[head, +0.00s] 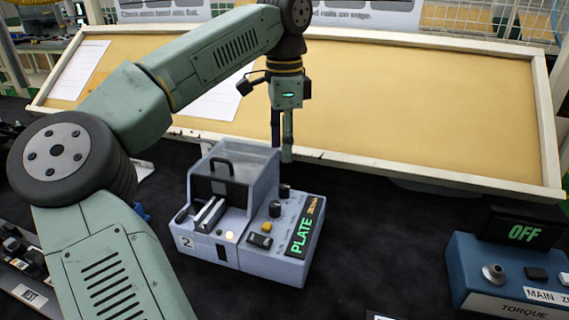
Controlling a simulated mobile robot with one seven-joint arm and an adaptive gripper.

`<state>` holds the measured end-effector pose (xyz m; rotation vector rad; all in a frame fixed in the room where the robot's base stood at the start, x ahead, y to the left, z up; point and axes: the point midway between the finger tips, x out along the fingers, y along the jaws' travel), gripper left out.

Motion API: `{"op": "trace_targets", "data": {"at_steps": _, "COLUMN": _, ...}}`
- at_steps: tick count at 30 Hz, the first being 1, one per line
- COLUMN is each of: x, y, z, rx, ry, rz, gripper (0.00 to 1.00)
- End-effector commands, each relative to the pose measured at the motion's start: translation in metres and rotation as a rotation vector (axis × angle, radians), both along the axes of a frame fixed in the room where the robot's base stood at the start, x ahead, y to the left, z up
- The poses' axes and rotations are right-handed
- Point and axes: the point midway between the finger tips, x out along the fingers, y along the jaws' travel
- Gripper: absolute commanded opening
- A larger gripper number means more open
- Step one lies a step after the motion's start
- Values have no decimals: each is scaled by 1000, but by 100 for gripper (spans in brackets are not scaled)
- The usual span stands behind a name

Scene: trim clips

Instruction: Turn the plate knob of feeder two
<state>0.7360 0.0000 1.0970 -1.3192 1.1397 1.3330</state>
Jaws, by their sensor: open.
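Feeder two (208,255) is a pale grey-blue box marked "2" on the dark table. It has a clear-walled hopper with a black handle at its back left. Its display (305,230) reads "PLATE" in green, with small yellow text beside it that I cannot read. Two dark knobs stand on its top, one at the back (285,190) and one nearer (275,209); I cannot tell which is the plate knob. My gripper (281,155) points down, open and empty, above or behind the back knob. It appears apart from the feeder.
A blue torque box (500,275) with a display reading "OFF" stands at the right. A large tan board (420,110) with a pale frame rises behind the feeder. Dark table (385,240) is clear between feeder and torque box. Another device (30,290) lies at the lower left.

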Motion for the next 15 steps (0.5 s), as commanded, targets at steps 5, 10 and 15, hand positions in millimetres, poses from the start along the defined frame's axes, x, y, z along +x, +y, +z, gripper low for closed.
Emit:
{"op": "trace_targets", "data": {"at_steps": 5, "x": 0, "y": 1, "z": -3, "rx": 2, "ry": 0, "rz": 2, "gripper": 41}}
{"op": "trace_targets", "data": {"at_steps": 10, "x": 0, "y": 0, "z": -17, "rx": 1, "ry": 1, "rz": 1, "gripper": 41}}
{"op": "trace_targets", "data": {"at_steps": 15, "x": -1, "y": 0, "z": -44, "rx": -1, "ry": 2, "rz": 0, "gripper": 41}}
